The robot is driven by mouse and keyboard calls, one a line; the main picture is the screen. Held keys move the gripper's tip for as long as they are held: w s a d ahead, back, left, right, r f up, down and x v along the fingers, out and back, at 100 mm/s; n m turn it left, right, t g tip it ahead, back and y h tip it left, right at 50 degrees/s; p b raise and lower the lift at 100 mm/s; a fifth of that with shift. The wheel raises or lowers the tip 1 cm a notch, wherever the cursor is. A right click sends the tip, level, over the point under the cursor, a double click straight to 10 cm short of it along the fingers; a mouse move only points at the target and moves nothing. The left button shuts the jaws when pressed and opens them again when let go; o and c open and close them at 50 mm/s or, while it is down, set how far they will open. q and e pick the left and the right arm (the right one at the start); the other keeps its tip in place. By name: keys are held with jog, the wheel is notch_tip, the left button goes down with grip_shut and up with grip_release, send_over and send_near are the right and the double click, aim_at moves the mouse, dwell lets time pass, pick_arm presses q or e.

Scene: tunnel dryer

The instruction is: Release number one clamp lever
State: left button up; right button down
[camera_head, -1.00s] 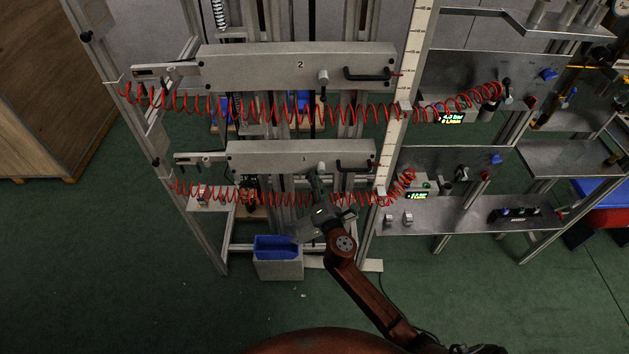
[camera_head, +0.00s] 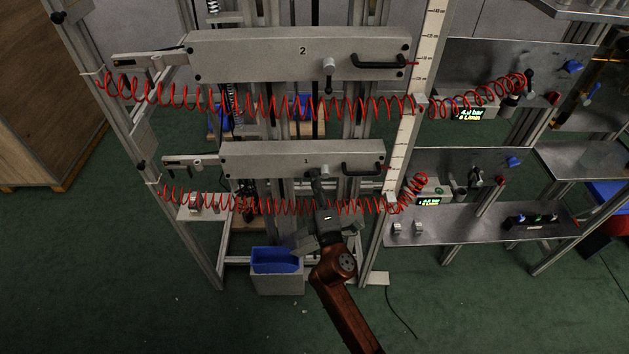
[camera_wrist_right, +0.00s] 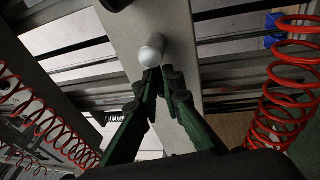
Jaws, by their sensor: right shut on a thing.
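The number one panel (camera_head: 255,160) is a grey plate across the lower part of the frame, marked with a 1. My right gripper (camera_head: 314,176) reaches up to its lower edge, just under the number, and covers the clamp lever there in the head view. In the right wrist view, the pale round knob of the clamp lever (camera_wrist_right: 152,47) shows just beyond my right fingertips (camera_wrist_right: 167,73). The green fingers lean together at the tips, shut on the lever; the exact contact is partly hidden. My left gripper is not in view.
A red coiled hose (camera_head: 270,207) runs across behind my right gripper. A black handle (camera_head: 362,168) is on the panel's right end. The number two panel (camera_head: 250,58) with its own lever (camera_head: 329,70) is above. A blue bin (camera_head: 276,260) stands below left of my arm.

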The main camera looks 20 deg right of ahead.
jog(key=shift+a, duration=0.15)
jog(key=c, duration=2.2)
grip_release()
jog(key=shift+o, duration=0.6)
jog(key=v, duration=0.7)
jog(key=shift+s, duration=0.3)
